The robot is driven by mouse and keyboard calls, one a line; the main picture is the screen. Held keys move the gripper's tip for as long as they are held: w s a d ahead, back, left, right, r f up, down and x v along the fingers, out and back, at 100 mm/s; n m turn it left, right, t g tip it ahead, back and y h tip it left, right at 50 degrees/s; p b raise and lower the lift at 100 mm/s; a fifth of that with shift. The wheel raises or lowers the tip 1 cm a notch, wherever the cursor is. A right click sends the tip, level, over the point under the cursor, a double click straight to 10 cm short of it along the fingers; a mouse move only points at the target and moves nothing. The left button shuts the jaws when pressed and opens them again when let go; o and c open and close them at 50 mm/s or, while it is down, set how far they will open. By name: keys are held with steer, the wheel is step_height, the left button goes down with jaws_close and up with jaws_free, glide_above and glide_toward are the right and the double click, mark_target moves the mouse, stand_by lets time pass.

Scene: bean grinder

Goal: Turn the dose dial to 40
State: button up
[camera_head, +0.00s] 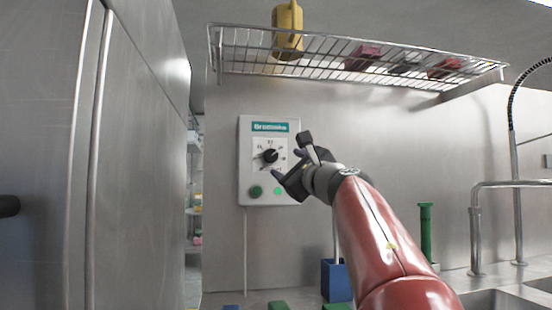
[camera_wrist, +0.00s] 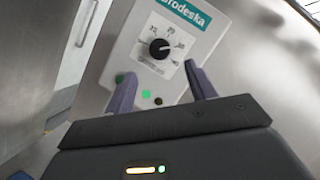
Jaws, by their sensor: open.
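The control box (camera_head: 246,135) is a pale panel on the steel wall with a green label strip. Its black dose dial (camera_head: 270,156) sits on a white scale plate; the small scale numbers are too blurred to read surely. In the wrist view the dial (camera_wrist: 159,48) shows a light pointer mark toward the right. My gripper (camera_head: 286,164) is in front of the box's right side. In the wrist view its two fingers are apart and empty, and the dial appears beyond and between the fingertips (camera_wrist: 160,80). I cannot tell any contact.
A dark green knob (camera_head: 255,191) and a lit green light (camera_head: 278,191) are below the dial. A wire shelf (camera_head: 340,66) with a yellow jug (camera_head: 287,30) hangs above. A steel door (camera_head: 140,150) stands left; a tap (camera_head: 475,225) and sink are right.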

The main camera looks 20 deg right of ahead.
mark_target(273, 157)
steer(key=p+x, duration=0.3)
steer(key=x, duration=0.3)
steer(key=shift+w+r, duration=0.2)
steer(key=shift+w+a, duration=0.1)
steer(key=shift+w, duration=0.45)
steer(key=c, duration=1)
